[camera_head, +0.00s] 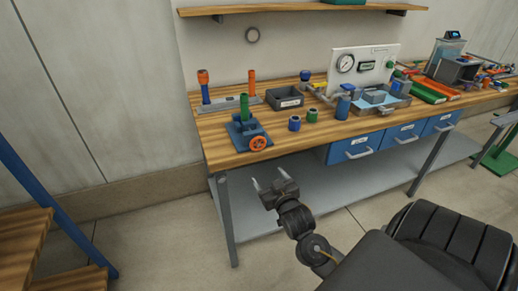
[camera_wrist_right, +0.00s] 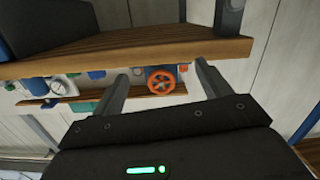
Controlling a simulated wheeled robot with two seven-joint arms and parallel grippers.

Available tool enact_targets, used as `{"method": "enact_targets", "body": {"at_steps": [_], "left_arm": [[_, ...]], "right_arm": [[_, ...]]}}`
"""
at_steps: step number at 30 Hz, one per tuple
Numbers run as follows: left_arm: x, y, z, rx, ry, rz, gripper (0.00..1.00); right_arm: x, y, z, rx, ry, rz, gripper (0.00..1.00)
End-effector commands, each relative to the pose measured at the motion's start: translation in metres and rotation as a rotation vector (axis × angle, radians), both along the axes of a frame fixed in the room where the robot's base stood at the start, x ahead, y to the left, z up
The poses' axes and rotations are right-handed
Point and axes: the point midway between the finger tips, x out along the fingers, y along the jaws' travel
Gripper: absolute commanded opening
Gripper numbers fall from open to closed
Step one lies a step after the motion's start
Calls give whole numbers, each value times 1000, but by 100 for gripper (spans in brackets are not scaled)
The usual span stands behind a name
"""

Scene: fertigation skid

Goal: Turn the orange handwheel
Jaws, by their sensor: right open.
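The orange handwheel (camera_head: 258,143) sits on the front of a blue valve body (camera_head: 243,131) with a green upright pipe (camera_head: 244,107), near the left front edge of the wooden bench. My right gripper (camera_head: 270,178) is open and empty, in front of and below the bench edge, with its fingers pointing towards the bench. In the right wrist view, which looks upside down, the handwheel (camera_wrist_right: 161,80) shows between the two spread fingers, farther off and apart from them. My left gripper is not in view.
The bench top (camera_head: 222,151) has its front edge between my gripper and the wheel's level. A blue and a green cup (camera_head: 312,115) stand right of the wheel. A grey bin (camera_head: 285,98) and a gauge panel (camera_head: 362,66) stand behind. A bench leg (camera_head: 228,220) is left of my gripper.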

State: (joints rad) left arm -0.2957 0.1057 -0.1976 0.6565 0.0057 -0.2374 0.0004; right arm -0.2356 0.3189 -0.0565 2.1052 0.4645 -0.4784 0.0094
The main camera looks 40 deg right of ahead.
Motion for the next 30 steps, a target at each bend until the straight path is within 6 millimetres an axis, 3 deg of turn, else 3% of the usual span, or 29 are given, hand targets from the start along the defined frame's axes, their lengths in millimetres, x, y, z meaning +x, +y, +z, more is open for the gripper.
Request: {"method": "enact_targets", "body": {"at_steps": [1, 3, 6, 14, 30], "left_arm": [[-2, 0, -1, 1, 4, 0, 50], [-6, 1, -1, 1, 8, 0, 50], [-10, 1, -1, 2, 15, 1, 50], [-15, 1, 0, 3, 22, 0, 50], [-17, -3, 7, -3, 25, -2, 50]], "right_arm": [[-2, 0, 22, 5, -44, 0, 77], [-5, -1, 43, 12, -85, -4, 77], [-8, -1, 57, 16, -115, -5, 77], [1, -4, 61, 15, -121, -5, 77], [84, -33, 60, 16, -119, -5, 77]]}}
